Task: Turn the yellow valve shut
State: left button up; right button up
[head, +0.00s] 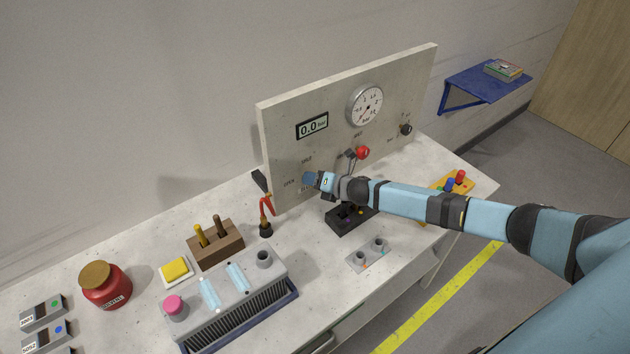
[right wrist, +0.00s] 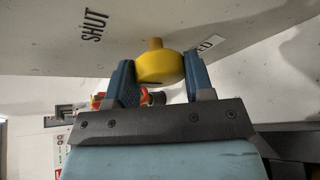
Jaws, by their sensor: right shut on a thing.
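The yellow valve (right wrist: 160,68) shows in the right wrist view as a round knob with a short stub pointing to the top of the picture. My right gripper (right wrist: 160,60) has one finger on each side of the knob and is shut on it. In the head view my right gripper (head: 312,180) is at the panel (head: 400,77) and hides the valve. The word SHUT (head: 307,160) is printed above the gripper, and OPEN (head: 289,183) to its left. SHUT also shows in the wrist view, left of the stub. My left gripper is not in view.
The panel also carries a 0.0 display (head: 312,126), a round gauge (head: 367,105), a red knob (head: 362,153) and a black knob (head: 405,129). A grey rack (head: 225,290) stands front left.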

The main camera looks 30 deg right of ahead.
jog(key=shift+w+d+r, duration=0.1)
jog(key=shift+d+r, duration=0.05)
jog(key=o, duration=0.9)
jog(key=b+v, duration=0.2)
jog(key=v, duration=1.1)
jog(key=shift+s+d, duration=0.2)
jog(key=shift+s, duration=0.15)
jog(key=shift+a, duration=0.1)
